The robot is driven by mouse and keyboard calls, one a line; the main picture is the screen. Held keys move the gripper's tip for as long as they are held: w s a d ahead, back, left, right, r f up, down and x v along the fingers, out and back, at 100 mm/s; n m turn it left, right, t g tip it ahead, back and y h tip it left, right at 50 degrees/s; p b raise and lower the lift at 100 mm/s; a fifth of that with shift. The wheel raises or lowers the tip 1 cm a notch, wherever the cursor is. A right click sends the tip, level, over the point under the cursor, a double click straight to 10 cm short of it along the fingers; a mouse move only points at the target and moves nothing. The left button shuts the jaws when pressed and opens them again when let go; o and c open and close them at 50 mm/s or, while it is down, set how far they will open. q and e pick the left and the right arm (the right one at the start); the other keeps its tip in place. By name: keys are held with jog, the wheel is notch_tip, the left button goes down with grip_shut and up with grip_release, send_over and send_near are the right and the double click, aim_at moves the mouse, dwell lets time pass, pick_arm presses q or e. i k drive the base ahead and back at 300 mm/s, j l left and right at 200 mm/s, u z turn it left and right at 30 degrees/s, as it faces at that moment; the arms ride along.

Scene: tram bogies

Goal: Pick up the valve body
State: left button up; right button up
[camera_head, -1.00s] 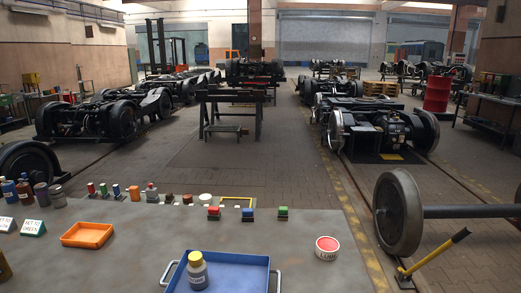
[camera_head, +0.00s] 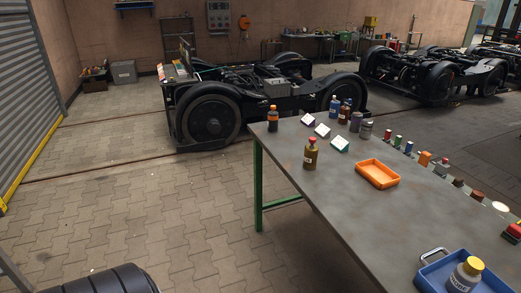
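The grey work table (camera_head: 370,225) runs from the middle to the lower right. A row of small parts stands along its far right edge. One of them, a small grey piece with a reddish top (camera_head: 441,167), may be the valve body, but it is too small to tell. An orange part (camera_head: 424,159) stands just left of it. Neither of my grippers is in view.
On the table are an orange tray (camera_head: 377,181), a blue tray (camera_head: 432,283) with a yellow-capped bottle (camera_head: 466,274), a brown bottle (camera_head: 310,154) and white cards. A bogie (camera_head: 265,100) stands behind. The paved floor left of the table (camera_head: 150,220) is clear.

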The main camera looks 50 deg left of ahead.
aim_at(310, 155)
jog(key=u, duration=1.15)
